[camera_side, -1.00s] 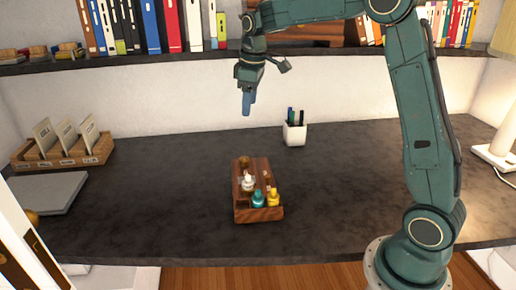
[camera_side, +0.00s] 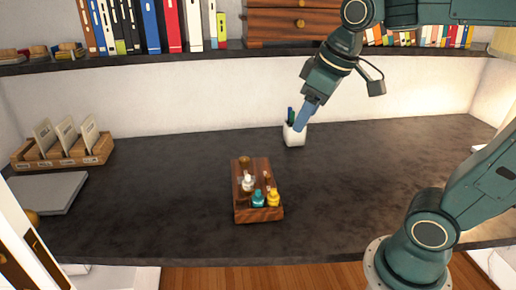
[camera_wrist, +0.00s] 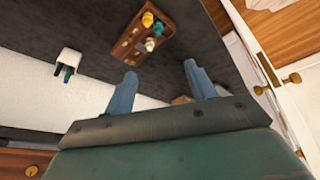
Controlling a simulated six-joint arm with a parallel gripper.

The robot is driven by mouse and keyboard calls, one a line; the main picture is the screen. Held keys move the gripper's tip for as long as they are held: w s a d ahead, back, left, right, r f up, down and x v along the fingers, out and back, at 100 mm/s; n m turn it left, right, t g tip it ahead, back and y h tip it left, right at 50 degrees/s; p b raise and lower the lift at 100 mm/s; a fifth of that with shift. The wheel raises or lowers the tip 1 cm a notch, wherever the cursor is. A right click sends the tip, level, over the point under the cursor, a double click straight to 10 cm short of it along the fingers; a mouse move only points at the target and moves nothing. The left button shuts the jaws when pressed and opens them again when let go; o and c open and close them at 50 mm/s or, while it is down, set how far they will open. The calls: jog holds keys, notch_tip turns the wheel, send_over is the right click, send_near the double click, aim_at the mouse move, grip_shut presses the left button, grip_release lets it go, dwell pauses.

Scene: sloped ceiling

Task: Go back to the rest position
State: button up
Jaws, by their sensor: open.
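My gripper (camera_side: 306,115) is in the air above the back of the dark desk, in front of the white pen cup in the side view. Its two blue fingers show apart in the wrist view (camera_wrist: 158,84), with nothing between them. A wooden rack (camera_side: 243,215) stands on the desk, below and left of my gripper in the side view. It holds small bottles: a white one (camera_side: 248,183), a teal one (camera_side: 258,199) and a yellow one (camera_side: 273,198). The rack also shows in the wrist view (camera_wrist: 128,50), apart from the fingers.
The white pen cup (camera_side: 294,135) stands near the back wall, partly behind my gripper. A shelf (camera_side: 150,58) with books and a wooden drawer box (camera_side: 290,22) runs above. A card holder (camera_side: 65,152) and a grey slab (camera_side: 45,193) are at left. The desk's right side is clear.

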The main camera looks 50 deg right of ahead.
jog(key=s+a+f+m+t, duration=0.1)
jog(key=s+f, duration=0.3)
jog(key=s, duration=0.5)
jog(key=shift+a+m, duration=0.3)
jog(key=shift+a, duration=0.15)
